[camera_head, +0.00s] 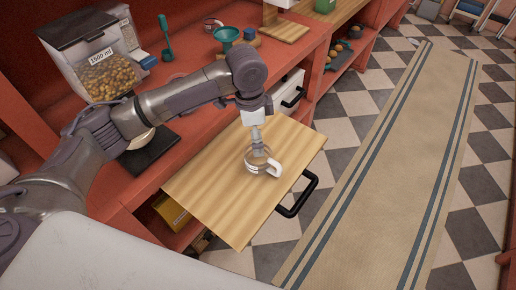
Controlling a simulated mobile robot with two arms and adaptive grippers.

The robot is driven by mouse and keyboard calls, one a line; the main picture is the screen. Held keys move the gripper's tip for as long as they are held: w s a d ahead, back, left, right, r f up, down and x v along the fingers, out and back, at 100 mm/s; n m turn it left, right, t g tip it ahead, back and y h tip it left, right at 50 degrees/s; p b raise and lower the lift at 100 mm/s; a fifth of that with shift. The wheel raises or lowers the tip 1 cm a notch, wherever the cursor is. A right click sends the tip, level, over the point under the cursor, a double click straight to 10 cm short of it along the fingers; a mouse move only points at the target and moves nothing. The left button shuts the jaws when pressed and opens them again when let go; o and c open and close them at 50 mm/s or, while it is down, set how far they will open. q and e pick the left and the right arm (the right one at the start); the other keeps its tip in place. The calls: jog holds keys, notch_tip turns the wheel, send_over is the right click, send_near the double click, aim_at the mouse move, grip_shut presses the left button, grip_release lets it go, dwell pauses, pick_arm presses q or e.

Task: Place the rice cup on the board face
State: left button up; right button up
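The rice cup (262,163), a small clear cup with a white band and a handle on its right, is at the middle of the light wooden board face (215,190). It looks upright; whether its base touches the board cannot be told. My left gripper (258,149) comes down from above, with its narrow fingertips at the cup's rim. Whether they grip the rim is too small to tell. The board is a pulled-out surface with a black handle (297,197) at its front. My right gripper is not in view.
A clear 1500 ml canister (95,55) of brown pieces stands on the red counter. A green funnel (227,35), a green scoop (165,36) and another cup (212,25) are farther back. A beige runner (390,170) covers the checkered floor at right.

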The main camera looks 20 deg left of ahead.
pick_arm(q)
notch_tip(320, 180, up, 4)
jog(key=shift+a, duration=0.15)
jog(key=shift+s, duration=0.1)
dwell(0.5)
